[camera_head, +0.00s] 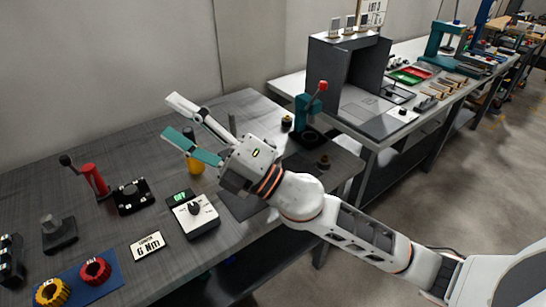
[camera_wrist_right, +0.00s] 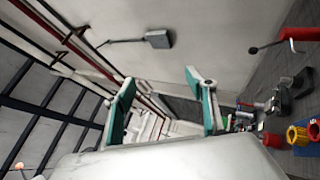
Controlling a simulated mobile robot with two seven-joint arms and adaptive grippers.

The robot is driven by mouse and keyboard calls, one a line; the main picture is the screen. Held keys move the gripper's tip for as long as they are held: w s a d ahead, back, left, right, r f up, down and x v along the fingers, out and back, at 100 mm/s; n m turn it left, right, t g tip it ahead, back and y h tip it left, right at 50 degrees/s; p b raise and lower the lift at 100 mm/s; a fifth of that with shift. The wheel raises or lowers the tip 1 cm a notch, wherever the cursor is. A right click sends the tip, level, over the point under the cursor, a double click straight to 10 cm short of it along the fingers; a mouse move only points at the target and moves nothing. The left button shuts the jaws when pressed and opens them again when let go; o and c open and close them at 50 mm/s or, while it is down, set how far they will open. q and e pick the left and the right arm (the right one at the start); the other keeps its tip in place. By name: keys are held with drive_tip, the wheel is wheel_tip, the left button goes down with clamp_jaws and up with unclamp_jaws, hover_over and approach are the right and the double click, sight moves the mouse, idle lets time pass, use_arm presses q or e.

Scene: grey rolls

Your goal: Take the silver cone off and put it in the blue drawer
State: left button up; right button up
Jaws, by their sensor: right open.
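A silver-grey cone (camera_head: 51,222) stands on a dark base at the left of the grey table, near the front. My right gripper (camera_head: 169,116) is open and empty, raised above the middle of the table, well to the right of the cone. Its two teal-lined fingers (camera_wrist_right: 161,79) also show spread apart in the right wrist view, with nothing between them. My left gripper is out of view.
A blue mat (camera_head: 113,278) holds a yellow ring (camera_head: 52,292) and a red ring (camera_head: 95,271). A red lever (camera_head: 96,178), a dial box (camera_head: 195,214), a label plate (camera_head: 147,246) and a yellow piece (camera_head: 195,165) stand nearby. A teal press (camera_head: 304,115) stands at the right.

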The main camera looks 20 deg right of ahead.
drive_tip(key=s+a+f+n+g, duration=0.3)
drive_tip(key=a+f+n+g, duration=0.1)
drive_tip(key=a+n+g, duration=0.4)
drive_tip(key=w+d+f+n+g+h, duration=0.2)
drive_tip(key=f+n+h, duration=0.1)
drive_tip(key=f, duration=0.2)
drive_tip(key=w+d+f+n+g+h, duration=0.1)
drive_tip(key=d+f+n+g+h, duration=0.15)
drive_tip(key=f, duration=0.35)
drive_tip(key=w+d+f+m+t+h, duration=0.1)
drive_tip(key=w+d+h, duration=0.3)
drive_tip(key=d, duration=0.5)
drive_tip(key=w+d+f+m+t+h, duration=0.1)
drive_tip(key=w+d+h, duration=0.35)
drive_tip(key=d, duration=0.45)
drive_tip(key=w+d+f+m+t+h, duration=0.1)
drive_tip(key=w+d+m+h, duration=0.15)
drive_tip(key=w+d, duration=0.45)
wheel_tip(320, 180, down, 6)
drive_tip(key=n, duration=0.1)
drive_tip(key=shift+f+h+p, duration=0.2)
drive_tip(key=shift+h+p, duration=0.15)
drive_tip(key=shift+h, duration=0.1)
drive_tip(key=shift+w+d, duration=0.1)
drive_tip(key=c, duration=1.4)
